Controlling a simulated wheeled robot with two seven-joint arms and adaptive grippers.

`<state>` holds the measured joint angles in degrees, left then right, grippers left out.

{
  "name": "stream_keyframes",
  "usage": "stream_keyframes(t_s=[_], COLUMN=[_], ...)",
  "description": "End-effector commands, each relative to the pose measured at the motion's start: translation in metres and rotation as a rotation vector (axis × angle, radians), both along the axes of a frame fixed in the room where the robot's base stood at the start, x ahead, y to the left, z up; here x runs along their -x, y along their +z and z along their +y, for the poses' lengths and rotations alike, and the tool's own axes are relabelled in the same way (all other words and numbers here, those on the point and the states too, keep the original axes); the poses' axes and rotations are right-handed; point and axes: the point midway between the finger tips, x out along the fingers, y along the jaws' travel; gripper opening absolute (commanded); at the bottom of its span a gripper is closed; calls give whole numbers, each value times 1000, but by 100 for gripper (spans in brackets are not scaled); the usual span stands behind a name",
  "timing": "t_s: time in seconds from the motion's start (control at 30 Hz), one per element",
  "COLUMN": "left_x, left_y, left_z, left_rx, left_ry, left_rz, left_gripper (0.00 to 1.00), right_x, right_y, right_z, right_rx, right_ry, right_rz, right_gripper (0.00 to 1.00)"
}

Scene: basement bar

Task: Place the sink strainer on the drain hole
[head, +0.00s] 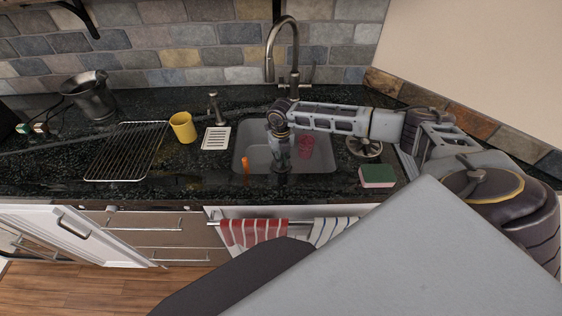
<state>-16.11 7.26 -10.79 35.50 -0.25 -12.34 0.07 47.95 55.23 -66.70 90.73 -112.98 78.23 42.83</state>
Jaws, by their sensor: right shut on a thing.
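The grey sink (253,157) is set into the dark counter under the tap. The drain hole does not show; the gripper covers that part of the basin. I cannot tell whether the held thing touches the basin floor. My left gripper is not in view.
In the sink are a pink-red item (306,146) and an orange item (246,164). A tap (270,60) stands behind. A round metal piece (364,147) and a sponge (377,176) lie right. A yellow cup (182,127), white tray (216,138) and wire rack (126,150) stand left.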

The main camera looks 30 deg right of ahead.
Motion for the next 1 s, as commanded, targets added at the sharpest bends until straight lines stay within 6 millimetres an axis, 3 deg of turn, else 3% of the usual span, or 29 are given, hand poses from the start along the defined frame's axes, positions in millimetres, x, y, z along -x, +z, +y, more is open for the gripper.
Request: stream_keyframes(t_s=[0.2,0.67,0.7,0.83,1.0], left_x=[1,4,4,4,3], left_y=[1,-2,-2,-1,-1], left_z=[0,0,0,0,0], left_rx=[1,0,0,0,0], left_ry=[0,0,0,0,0], left_rz=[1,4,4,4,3], left_gripper=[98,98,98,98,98], right_x=[0,0,0,0,0], right_y=[-17,-21,-20,-20,-20], right_z=[0,0,0,0,0], right_rx=[0,0,0,0,0], right_ry=[0,0,-1,0,0], right_rz=[0,0,-1,0,-1], right_gripper=[0,0,19,36,36])
